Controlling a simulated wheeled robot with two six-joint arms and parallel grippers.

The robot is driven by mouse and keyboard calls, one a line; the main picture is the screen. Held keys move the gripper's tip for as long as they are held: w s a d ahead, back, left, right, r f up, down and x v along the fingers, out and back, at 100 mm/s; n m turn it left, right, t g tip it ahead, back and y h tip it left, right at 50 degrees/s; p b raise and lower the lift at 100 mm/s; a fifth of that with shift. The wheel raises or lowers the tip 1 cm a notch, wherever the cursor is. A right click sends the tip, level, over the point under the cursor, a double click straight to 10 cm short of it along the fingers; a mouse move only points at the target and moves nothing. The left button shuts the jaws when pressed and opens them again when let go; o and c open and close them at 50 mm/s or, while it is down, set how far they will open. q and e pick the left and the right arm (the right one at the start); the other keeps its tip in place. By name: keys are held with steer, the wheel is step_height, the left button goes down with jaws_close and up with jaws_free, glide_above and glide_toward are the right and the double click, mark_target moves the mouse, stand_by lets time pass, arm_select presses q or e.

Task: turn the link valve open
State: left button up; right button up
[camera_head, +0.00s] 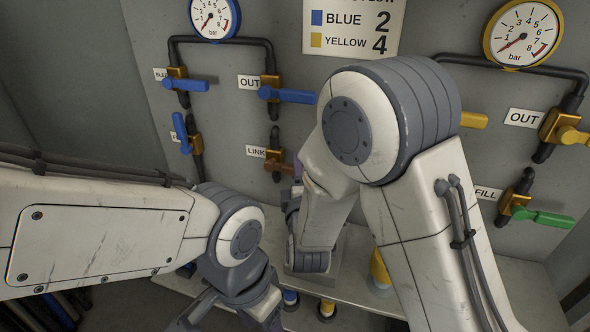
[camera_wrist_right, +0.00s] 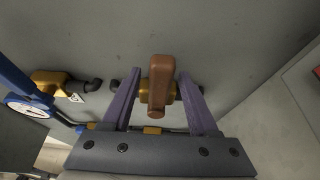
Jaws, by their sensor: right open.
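The link valve (camera_head: 274,160) is a brass body on a short dark vertical pipe, beside the LINK label (camera_head: 256,152) on the grey panel. Its brown handle (camera_wrist_right: 159,86) points at the camera end of the right wrist view and lies across the pipe. My right gripper (camera_wrist_right: 160,76) is open, with one purple finger on each side of the handle. A gap shows on both sides, so neither finger seems to touch it. In the head view my right arm hides most of that gripper. My left gripper (camera_head: 230,312) is low at the bottom edge, away from the valve, its fingertips unclear.
Blue-handled valves (camera_head: 287,95) sit above and left of the link valve. A yellow-handled valve (camera_head: 570,134) and a green-handled valve (camera_head: 540,216) are at the right. Two gauges (camera_head: 215,17) (camera_head: 523,34) and a sign (camera_head: 352,25) are above. A ledge (camera_head: 345,290) runs below.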

steer(key=shift+d, duration=0.1)
jaws_close()
stand_by(1.2)
